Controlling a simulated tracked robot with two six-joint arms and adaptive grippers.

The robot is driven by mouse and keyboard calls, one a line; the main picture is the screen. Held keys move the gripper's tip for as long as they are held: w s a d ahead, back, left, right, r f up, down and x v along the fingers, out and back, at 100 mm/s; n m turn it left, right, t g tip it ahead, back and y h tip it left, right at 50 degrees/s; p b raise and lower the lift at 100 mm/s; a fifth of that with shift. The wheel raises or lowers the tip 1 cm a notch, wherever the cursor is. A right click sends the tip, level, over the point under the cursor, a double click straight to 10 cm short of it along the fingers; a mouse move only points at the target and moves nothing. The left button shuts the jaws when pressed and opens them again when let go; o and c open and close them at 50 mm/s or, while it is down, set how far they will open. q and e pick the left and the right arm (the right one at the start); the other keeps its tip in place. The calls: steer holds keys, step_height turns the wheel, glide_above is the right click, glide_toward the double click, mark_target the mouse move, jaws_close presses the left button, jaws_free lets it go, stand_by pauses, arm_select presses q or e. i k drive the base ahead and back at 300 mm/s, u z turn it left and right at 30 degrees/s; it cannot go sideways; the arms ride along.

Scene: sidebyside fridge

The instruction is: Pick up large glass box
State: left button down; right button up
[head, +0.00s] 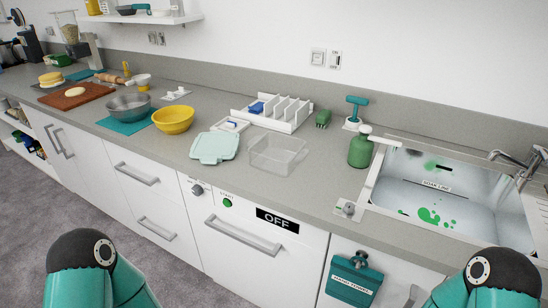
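A clear, open glass box (277,156) stands on the grey counter, above the appliance front marked OFF. A pale mint lid (214,147) with side clips lies flat just to its left, apart from it. At the bottom left and bottom right, teal and dark parts of my two arms show. Neither of my grippers is in view, so their state is hidden.
A white rack (274,112) stands behind the box. A green pump bottle (360,147) and the sink (450,198) are to the right. A yellow bowl (173,119) and a metal bowl (128,107) are to the left. Bare counter lies right of the box.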

mark_target(276, 153)
steer(key=z, duration=0.7)
steer(key=i, duration=0.15)
steer(key=u, duration=2.55)
steer(key=k, duration=1.05)
steer(key=z, duration=0.65)
steer(key=i, duration=0.95)
steer(key=u, duration=0.05)
